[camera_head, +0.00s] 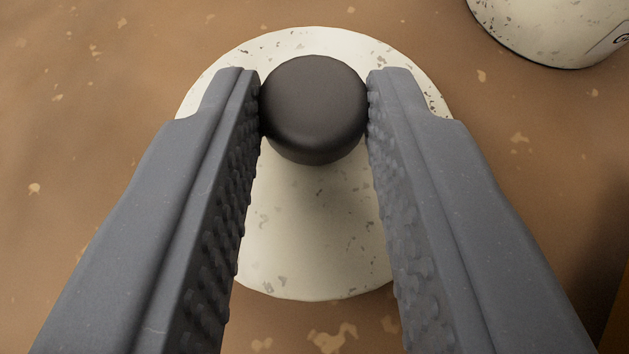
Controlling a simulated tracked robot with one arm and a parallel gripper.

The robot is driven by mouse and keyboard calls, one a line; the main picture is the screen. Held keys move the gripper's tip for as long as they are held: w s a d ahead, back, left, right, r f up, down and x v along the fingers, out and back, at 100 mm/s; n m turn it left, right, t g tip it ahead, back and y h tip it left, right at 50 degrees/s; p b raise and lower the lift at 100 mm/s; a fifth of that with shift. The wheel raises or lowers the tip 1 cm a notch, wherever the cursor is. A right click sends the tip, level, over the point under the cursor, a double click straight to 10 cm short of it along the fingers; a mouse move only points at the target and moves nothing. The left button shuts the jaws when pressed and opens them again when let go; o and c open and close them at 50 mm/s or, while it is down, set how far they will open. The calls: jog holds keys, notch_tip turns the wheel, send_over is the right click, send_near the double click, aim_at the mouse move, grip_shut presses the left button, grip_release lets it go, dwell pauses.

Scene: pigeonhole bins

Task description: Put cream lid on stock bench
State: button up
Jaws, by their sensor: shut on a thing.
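The cream lid (310,230) is a round, speckled disc with a dark knob (315,105) on top. It lies below my gripper, over a brown, pale-flecked surface (90,130). My gripper (314,100) is shut on the knob, with one finger touching each side. The fingers hide parts of the lid's left and right edges. I cannot tell whether the lid rests on the surface or is held just above it.
A cream speckled container (540,30) with a partly visible label stands at the top right, cut off by the frame. An orange-brown edge (617,320) shows at the lower right. The surface to the left is clear.

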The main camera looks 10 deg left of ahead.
jog(key=shift+f, duration=0.95)
jog(key=shift+r, duration=0.1)
jog(key=o, duration=1)
jog(key=shift+s+r, duration=0.15)
jog(key=shift+s, duration=0.1)
jog(key=p+v, duration=0.2)
jog(key=v, duration=0.9)
jog(key=shift+s+d, duration=0.15)
jog(key=shift+s, duration=0.05)
